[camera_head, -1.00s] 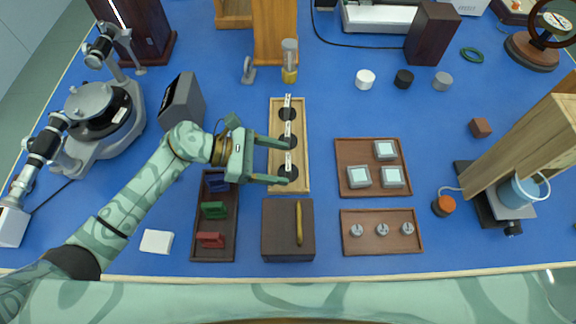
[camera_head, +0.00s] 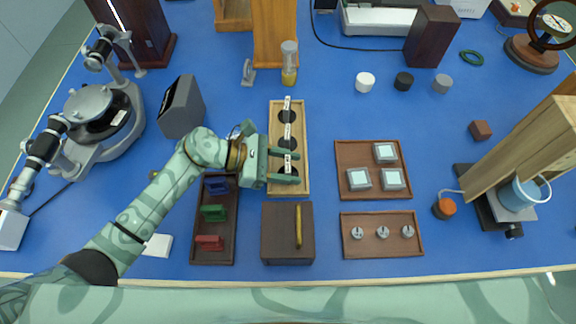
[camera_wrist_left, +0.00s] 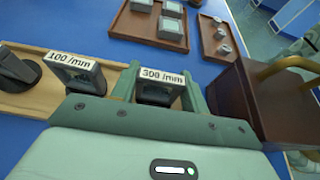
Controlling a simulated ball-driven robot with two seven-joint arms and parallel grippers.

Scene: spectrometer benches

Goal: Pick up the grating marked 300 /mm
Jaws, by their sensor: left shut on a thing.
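The grating marked 300 /mm (camera_wrist_left: 160,88) stands upright with its white label facing up in the left wrist view. It is at the near end of the light wooden rack (camera_head: 303,184), which the head view shows left of centre. My left gripper (camera_head: 292,168) is shut on this grating, one finger on each side. The grating marked 100 /mm (camera_wrist_left: 76,72) is beside it in the rack, outside the fingers. A third grating stands farther back. I cannot tell whether the held grating is clear of the rack. My right gripper is not in view.
A dark box (camera_head: 287,245) with a yellow handle stands close in front of the rack. A dark tray (camera_head: 213,251) with coloured pieces lies to the left. Two brown trays (camera_head: 372,153) (camera_head: 382,245) lie to the right. Blue table is clear between rack and trays.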

